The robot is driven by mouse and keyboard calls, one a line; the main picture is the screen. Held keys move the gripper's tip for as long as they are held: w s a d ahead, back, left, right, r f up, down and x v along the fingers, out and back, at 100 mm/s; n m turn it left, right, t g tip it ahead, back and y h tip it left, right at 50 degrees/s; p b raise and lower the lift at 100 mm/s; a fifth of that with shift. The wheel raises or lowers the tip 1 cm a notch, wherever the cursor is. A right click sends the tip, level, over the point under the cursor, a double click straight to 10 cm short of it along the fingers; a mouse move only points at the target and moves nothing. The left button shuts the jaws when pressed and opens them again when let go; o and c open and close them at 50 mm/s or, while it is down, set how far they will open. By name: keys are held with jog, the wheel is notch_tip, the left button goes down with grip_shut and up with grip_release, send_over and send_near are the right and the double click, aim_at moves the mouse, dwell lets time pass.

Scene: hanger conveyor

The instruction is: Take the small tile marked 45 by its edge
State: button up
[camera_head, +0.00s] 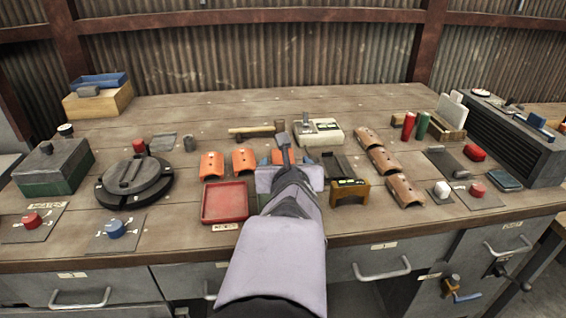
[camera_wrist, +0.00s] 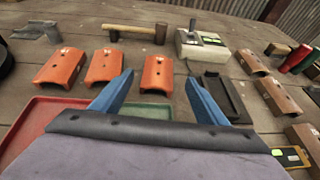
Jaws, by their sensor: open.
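Three small orange curved tiles lie in a row: a left tile (camera_head: 212,164), a middle tile (camera_head: 243,160) and a right tile (camera_head: 278,157), partly hidden behind my arm. In the wrist view the left (camera_wrist: 62,67), middle (camera_wrist: 105,65) and right (camera_wrist: 157,74) tiles show small pale marks on top, too small to read. Three brown curved tiles (camera_head: 383,159) form a slanting row at the right; I cannot read a 45 anywhere. My gripper (camera_wrist: 159,77) is open and empty, its blue fingers spread either side of the right orange tile's near end in the wrist view. Contact is not visible.
A red tray (camera_head: 225,203) lies left of my arm, and a green tray (camera_wrist: 147,111) lies beneath the fingers. A black tray (camera_wrist: 222,97) is to the right. An arched wooden stand (camera_head: 350,189) is nearby.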

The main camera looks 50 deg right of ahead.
aim_at(277, 155)
jog(key=shift+b+x, duration=0.75)
jog(key=shift+x, duration=0.15)
jog(key=shift+w+d, duration=0.1)
jog(key=shift+w, duration=0.1)
jog(key=shift+b+x, duration=0.85)
jog(key=shift+x, duration=1.7)
jog(key=shift+r, duration=0.15)
jog(key=c, duration=1.2)
